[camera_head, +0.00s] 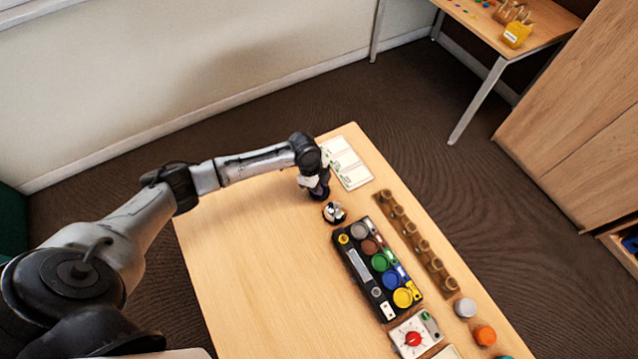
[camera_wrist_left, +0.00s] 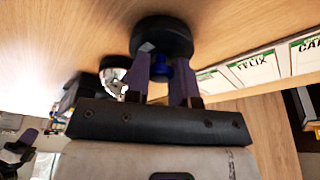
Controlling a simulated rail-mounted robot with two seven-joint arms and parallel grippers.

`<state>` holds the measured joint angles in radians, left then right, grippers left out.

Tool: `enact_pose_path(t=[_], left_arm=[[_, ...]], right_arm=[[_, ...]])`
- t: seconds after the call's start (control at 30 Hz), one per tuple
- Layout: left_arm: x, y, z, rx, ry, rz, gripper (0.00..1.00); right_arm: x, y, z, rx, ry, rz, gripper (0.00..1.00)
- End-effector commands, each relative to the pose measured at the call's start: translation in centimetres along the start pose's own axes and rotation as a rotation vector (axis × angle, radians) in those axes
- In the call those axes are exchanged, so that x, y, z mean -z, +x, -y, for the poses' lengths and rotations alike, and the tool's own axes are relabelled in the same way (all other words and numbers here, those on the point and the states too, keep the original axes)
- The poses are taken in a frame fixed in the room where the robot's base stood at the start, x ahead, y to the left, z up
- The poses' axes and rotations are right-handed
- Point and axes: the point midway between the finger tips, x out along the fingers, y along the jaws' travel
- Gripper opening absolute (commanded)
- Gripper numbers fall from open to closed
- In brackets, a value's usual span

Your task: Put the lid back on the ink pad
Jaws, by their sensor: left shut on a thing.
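My left gripper (camera_head: 318,188) is low over the far part of the table, just left of the white cards. In the left wrist view its purple fingers (camera_wrist_left: 161,74) are shut on the blue knob of a round black lid (camera_wrist_left: 162,36). The lid is close to the tabletop; I cannot tell whether it touches it. A small round black-and-white thing (camera_head: 334,212) stands just in front of the gripper, and shows beside the fingers in the left wrist view (camera_wrist_left: 114,78). I cannot tell whether it is the ink pad.
A black tray (camera_head: 344,262) holds several coloured round pots. A wooden rack (camera_head: 416,242) runs along its right. White cards (camera_head: 347,164) lie at the far edge. A red dial board (camera_head: 412,338) and an orange pot (camera_head: 484,335) are nearer. The table's left half is clear.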

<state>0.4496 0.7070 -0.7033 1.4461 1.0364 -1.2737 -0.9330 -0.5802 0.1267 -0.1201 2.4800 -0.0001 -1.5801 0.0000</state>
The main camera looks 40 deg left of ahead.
Motion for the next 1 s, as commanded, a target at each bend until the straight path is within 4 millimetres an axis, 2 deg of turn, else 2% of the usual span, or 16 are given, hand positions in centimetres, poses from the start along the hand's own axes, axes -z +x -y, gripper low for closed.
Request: enact_pose_path(t=[0.37, 0.4, 0.67, 0.83, 1.0], left_arm=[[0.0, 0.03, -0.01, 0.0, 0.0, 0.0, 0.01], [0.0, 0.03, -0.01, 0.0, 0.0, 0.0, 0.27], [-0.01, 0.02, -0.01, 0.0, 0.0, 0.0, 0.52], [-0.01, 0.02, -0.01, 0.0, 0.0, 0.0, 0.53], [-0.01, 0.02, -0.01, 0.0, 0.0, 0.0, 0.69]], right_arm=[[0.06, -0.02, 0.23, 0.006, 0.008, -0.001, 0.0], [0.07, -0.02, 0.25, 0.007, 0.008, -0.001, 0.0], [0.08, -0.02, 0.29, 0.008, 0.01, -0.002, 0.0], [0.07, -0.02, 0.28, 0.007, 0.009, -0.002, 0.0], [0.05, -0.01, 0.2, 0.005, 0.006, -0.001, 0.0]])
